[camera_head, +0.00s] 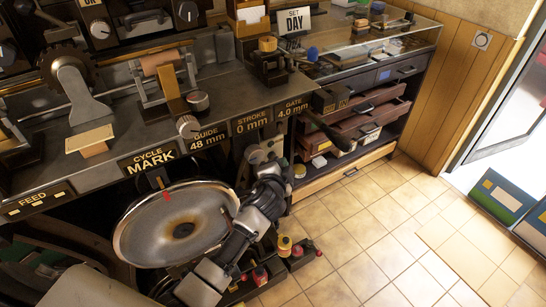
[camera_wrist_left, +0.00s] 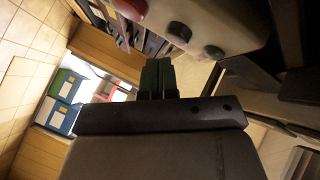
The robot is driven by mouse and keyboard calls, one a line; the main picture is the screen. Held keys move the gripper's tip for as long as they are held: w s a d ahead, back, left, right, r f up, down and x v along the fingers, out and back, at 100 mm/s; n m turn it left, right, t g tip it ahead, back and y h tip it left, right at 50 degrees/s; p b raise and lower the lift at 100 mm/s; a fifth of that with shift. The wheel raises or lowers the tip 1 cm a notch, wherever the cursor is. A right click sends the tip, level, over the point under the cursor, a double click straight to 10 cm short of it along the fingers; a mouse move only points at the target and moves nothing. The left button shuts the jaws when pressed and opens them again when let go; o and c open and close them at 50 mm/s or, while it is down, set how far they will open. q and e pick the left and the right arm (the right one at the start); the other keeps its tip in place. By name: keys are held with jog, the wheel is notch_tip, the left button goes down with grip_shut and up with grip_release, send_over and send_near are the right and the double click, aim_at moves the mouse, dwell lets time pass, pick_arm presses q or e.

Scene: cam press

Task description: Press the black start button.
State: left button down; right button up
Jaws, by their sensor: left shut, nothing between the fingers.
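In the left wrist view a pale button box (camera_wrist_left: 235,22) juts in at the top right. It carries a red button (camera_wrist_left: 131,8), a black button (camera_wrist_left: 178,31) and a green button (camera_wrist_left: 213,52) in a slanting row. My left gripper (camera_wrist_left: 157,68) is shut and empty, its fingertips below the black button in the picture and apart from it. In the head view my left gripper (camera_head: 268,167) is under the front edge of the press bench, mostly hidden by my own wrist. The black button cannot be made out there. My right gripper is not in view.
A large round metal dish (camera_head: 150,228) is left of my left arm. The bench front bears labels such as CYCLE MARK (camera_head: 150,160). Small bottles (camera_head: 284,244) stand in a low tray near my forearm. Open drawers (camera_head: 372,120) are at right; the tiled floor (camera_head: 390,230) is clear.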

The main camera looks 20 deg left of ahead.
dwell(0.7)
pick_arm(q)
jog(key=shift+w+a, duration=0.25)
jog(key=shift+a, duration=0.1)
jog(key=shift+w+a, duration=0.3)
jog(key=shift+a, duration=0.1)
dwell(0.7)
dwell(0.3)
jog(key=shift+s+d, duration=0.6)
jog(key=shift+d, duration=0.15)
jog(key=shift+s+d, duration=0.75)
jog(key=shift+d, duration=0.25)
jog(key=shift+s+d, duration=0.75)
jog(key=shift+d, duration=0.2)
